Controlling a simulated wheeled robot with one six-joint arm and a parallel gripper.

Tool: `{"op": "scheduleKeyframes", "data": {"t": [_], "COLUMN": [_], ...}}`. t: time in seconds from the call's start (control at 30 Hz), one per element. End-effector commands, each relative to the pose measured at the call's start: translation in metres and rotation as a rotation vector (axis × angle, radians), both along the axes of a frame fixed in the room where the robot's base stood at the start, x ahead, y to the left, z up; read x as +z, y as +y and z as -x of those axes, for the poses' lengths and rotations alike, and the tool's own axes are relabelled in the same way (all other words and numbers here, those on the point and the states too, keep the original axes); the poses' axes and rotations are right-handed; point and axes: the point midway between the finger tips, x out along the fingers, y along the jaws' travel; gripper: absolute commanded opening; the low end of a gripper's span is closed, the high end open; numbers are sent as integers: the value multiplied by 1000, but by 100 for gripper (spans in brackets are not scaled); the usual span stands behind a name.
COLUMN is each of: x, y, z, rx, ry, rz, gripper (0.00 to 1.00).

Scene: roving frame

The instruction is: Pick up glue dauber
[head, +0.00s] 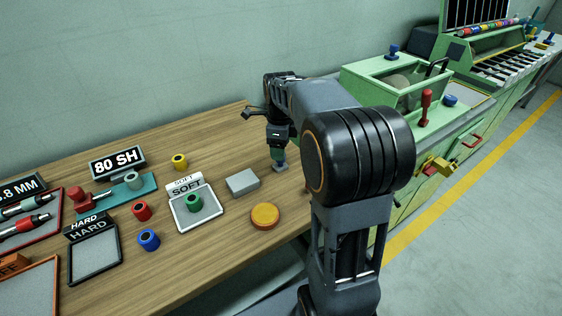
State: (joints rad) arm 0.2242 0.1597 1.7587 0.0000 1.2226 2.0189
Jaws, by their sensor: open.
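My gripper (279,158) points down over the far right part of the wooden bench, beyond the grey block. It is open. A small grey-blue piece shows right at its tips. I cannot tell whether it is the glue dauber or part of the gripper. No other thing in view can be clearly picked out as the glue dauber. My arm hides part of the bench's right end.
A grey block (243,183) and an orange disc (265,215) lie nearby. A green roller sits on the SOFT tray (213,217). A green machine (383,82) stands behind my arm.

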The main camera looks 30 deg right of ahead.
Motion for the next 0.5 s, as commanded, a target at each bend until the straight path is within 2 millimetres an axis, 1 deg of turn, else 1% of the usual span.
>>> {"op": "scheduleKeyframes", "data": {"t": [0.03,0.1,0.23,0.33,0.5], "x": [-8,-19,-35,-42,-46], "y": [1,1,2,2,2], "z": [0,0,0,-1,-1], "rx": [1,1,1,1,1], "ry": [3,4,4,1,1], "rz": [-1,0,-1,0,-1], "gripper": [63,63,63,63,63]}}
